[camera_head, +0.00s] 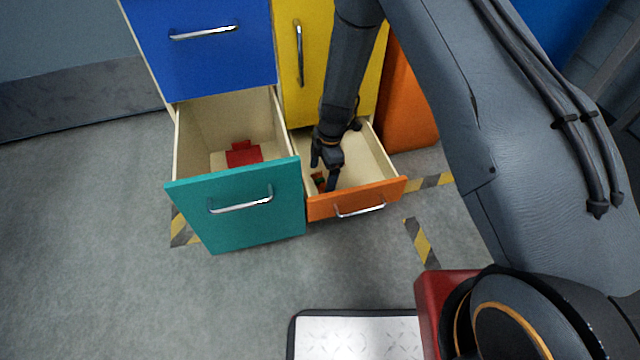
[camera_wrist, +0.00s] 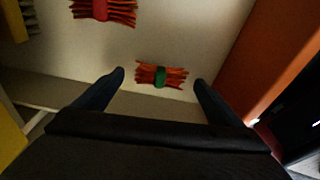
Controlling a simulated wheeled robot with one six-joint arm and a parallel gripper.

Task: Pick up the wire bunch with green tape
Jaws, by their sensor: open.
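The wire bunch with green tape (camera_wrist: 160,76) lies on the floor of the open orange-fronted drawer (camera_head: 355,203). In the wrist view it is a short bundle of orange-red wires with a green band around its middle. My gripper (camera_wrist: 160,82) is open, with one finger to each side of this bunch in the picture. Nothing is between the fingers that I can tell is held; the height above the bunch is unclear. In the head view my gripper (camera_head: 325,170) reaches down into the drawer and partly hides small red and dark things there.
A wire bunch with red tape (camera_wrist: 101,10) lies at the top of the wrist view. The drawer's orange front panel (camera_wrist: 263,60) is close on the right. A teal-fronted drawer (camera_head: 240,205) stands open on the left, with a red object (camera_head: 243,154) inside.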

